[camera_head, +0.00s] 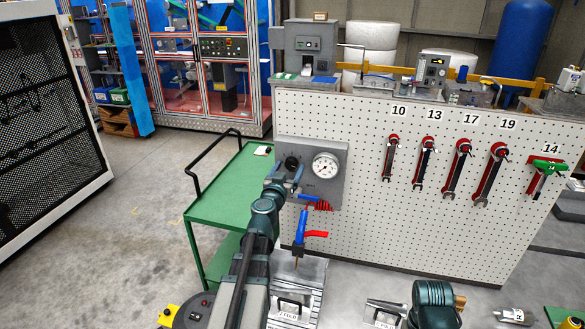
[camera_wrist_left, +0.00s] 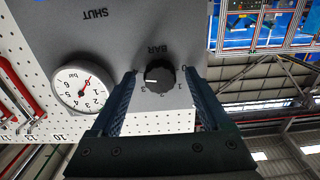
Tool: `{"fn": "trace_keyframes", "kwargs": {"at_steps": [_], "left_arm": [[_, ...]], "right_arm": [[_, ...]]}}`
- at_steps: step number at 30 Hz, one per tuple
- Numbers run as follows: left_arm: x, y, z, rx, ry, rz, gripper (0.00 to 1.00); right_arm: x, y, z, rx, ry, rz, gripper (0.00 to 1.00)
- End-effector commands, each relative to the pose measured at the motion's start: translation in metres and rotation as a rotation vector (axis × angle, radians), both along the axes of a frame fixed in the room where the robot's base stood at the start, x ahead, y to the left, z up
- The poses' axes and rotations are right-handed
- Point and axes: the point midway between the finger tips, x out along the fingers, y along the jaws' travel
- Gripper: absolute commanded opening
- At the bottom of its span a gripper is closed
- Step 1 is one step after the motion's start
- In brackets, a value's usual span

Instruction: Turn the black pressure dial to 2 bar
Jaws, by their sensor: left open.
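The black pressure dial (camera_head: 292,162) is on a grey panel (camera_head: 325,195) at the left end of the pegboard. In the left wrist view the dial (camera_wrist_left: 158,75) shows a white mark pointing left; the scale is partly hidden, so I cannot tell its exact reading. My left gripper (camera_head: 287,176) is at the panel. In the left wrist view its open fingers (camera_wrist_left: 162,105) are on either side of the dial, with gaps visible. A round white pressure gauge (camera_head: 326,166) with a red needle is beside the dial; it also shows in the left wrist view (camera_wrist_left: 80,87). My right gripper is not in view.
Red and blue valve handles (camera_head: 316,204) are below the gauge. A green cart (camera_head: 225,195) stands left of the panel. Several wrenches (camera_head: 457,168) hang on the pegboard (camera_head: 390,230) to the right. A metal block (camera_head: 300,275) is below. Open floor lies at the left.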

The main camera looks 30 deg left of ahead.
Motion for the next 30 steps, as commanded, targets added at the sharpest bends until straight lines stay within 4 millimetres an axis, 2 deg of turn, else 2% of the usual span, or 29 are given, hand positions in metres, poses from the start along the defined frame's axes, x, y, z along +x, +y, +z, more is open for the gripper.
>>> {"fn": "trace_keyframes", "kwargs": {"at_steps": [8, 21, 22, 30], "left_arm": [[0.0017, 0.0007, 0.0000, 0.000, 0.000, 0.000, 0.80], [0.0015, 0.0007, 0.0001, 0.000, 0.000, 0.000, 0.03], [0.0015, 0.0007, 0.0001, 0.000, 0.000, 0.000, 0.00], [0.0014, 0.0005, 0.0001, -0.029, -0.007, 0.000, 0.00]], "right_arm": [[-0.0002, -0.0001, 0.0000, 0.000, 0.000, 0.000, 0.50], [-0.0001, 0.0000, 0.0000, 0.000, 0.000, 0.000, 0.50], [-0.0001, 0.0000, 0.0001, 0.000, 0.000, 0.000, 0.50], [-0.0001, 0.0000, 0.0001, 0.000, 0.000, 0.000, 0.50]]}}
